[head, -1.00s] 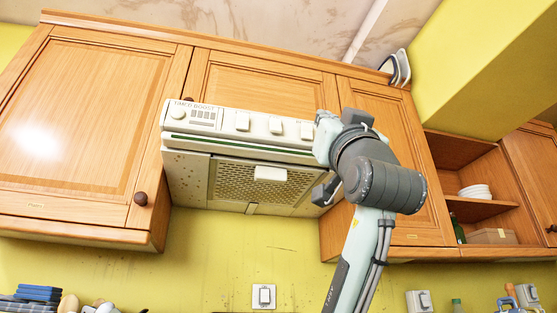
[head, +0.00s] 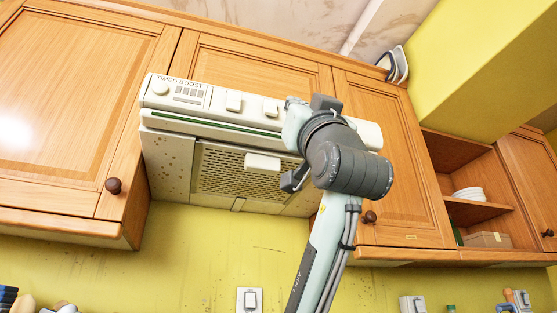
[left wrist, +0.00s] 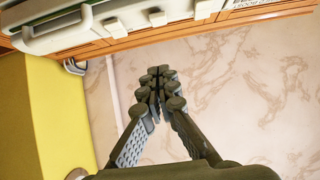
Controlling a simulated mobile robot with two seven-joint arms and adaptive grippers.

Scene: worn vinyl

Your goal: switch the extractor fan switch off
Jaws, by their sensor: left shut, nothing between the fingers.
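The cream extractor hood (head: 170,165) hangs under the wall cabinets in the head view. Its front panel has white rocker switches, one at the left (head: 234,102) and one in the middle (head: 270,109); my left arm covers the panel farther right. I cannot read which rocker is for the fan. In the left wrist view the hood (left wrist: 60,28) crosses the top, with three rockers (left wrist: 157,18) showing. My left gripper (left wrist: 160,82) is shut and empty, apart from the rockers in that picture. My right gripper is not in view.
Wooden cabinets (head: 80,110) surround the hood. An open shelf (head: 470,190) with white plates is at the right. A white wall switch (head: 249,300) sits below the hood, another (head: 412,304) farther right. The yellow wall below the hood is mostly clear.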

